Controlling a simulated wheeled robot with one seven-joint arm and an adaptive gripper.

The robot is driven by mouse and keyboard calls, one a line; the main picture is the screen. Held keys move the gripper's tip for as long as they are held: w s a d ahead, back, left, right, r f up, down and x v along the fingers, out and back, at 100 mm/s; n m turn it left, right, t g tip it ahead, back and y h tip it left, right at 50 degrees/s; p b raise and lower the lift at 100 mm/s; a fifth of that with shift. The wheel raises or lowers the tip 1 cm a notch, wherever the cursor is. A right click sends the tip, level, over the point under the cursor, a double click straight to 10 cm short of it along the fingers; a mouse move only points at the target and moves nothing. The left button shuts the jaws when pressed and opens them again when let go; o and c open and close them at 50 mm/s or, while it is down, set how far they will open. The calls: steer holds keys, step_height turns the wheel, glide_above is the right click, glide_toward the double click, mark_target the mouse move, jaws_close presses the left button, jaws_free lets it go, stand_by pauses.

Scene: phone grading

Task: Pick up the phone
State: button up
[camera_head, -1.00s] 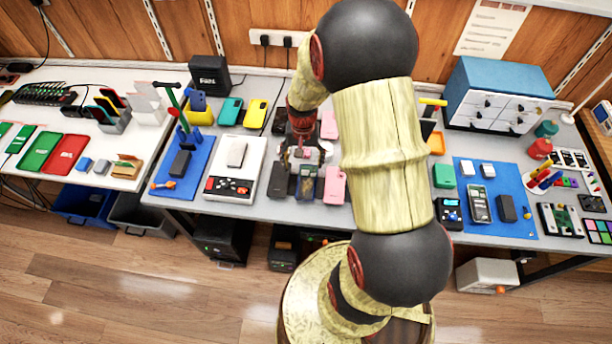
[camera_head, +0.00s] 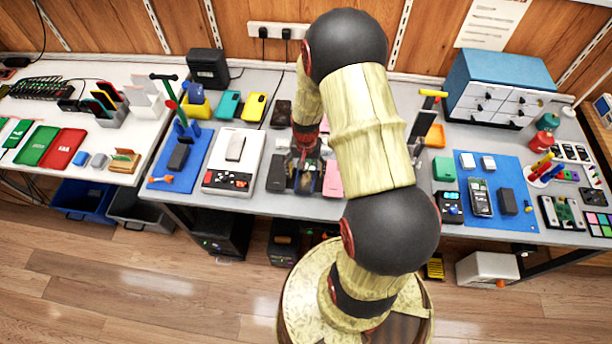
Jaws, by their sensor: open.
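Several phones lie on the grey bench, and I cannot tell which one the task means. A dark phone (camera_head: 276,172) lies just left of my gripper (camera_head: 305,182), and a pink phone (camera_head: 332,180) lies just right of it. My gripper is open and points down, low over the bench between these two. Its fingers and my arm hide much of what is directly beneath, so I cannot tell whether a phone lies between the fingers. A dark phone (camera_head: 281,114) lies farther back. A light grey phone (camera_head: 235,148) rests on the white scale (camera_head: 216,162).
A teal phone (camera_head: 228,104) and a yellow phone (camera_head: 255,106) stand behind the scale. Blue mats (camera_head: 196,172) (camera_head: 508,219) with tools and devices lie to either side. A blue drawer cabinet (camera_head: 500,82) stands at the back right.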

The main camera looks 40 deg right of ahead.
steer(key=shift+c, duration=0.6)
steer(key=c, duration=1.1)
steer(key=shift+r, duration=0.1)
steer(key=shift+c, duration=0.5)
